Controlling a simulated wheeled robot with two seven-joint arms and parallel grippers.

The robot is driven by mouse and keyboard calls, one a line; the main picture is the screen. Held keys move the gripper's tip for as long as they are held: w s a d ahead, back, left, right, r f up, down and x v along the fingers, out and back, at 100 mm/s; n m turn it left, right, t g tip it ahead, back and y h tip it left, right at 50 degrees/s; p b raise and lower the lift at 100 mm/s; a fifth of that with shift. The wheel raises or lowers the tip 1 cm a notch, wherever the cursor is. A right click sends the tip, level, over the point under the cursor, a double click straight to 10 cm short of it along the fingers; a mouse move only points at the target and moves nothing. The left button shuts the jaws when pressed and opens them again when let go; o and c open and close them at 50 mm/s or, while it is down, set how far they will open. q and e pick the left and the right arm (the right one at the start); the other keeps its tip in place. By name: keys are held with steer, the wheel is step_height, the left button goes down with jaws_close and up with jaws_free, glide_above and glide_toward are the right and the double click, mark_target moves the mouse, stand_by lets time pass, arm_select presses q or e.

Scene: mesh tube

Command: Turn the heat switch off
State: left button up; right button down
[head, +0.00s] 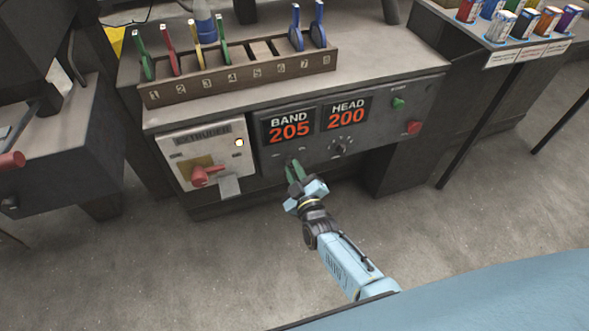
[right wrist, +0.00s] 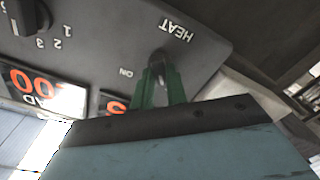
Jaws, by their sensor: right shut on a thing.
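The heat switch (right wrist: 160,62) is a small grey lever on the dark control panel, beside the label HEAT in the right wrist view. An ON label shows near it. My right gripper (right wrist: 158,88) has its green fingers on both sides of the lever and is shut on it. In the head view the right gripper (head: 293,171) reaches the panel below the BAND display (head: 289,126), which reads 205, and hides most of the switch. I cannot tell which position the lever is in. My left gripper is not in view.
A HEAD display (head: 347,115) reads 200, with a round knob (head: 340,149) below it. A green button (head: 398,103) and a red button (head: 414,127) are to the right. The extruder box (head: 175,143) with a red handle (head: 204,178) is left. A numbered rack (head: 238,84) stands above.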

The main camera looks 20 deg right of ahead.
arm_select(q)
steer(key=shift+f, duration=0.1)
arm_select(e)
steer(key=shift+n, duration=0.6)
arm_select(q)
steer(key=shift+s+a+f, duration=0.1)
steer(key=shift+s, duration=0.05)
arm_select(e)
steer(key=c, duration=1.4)
jaws_free()
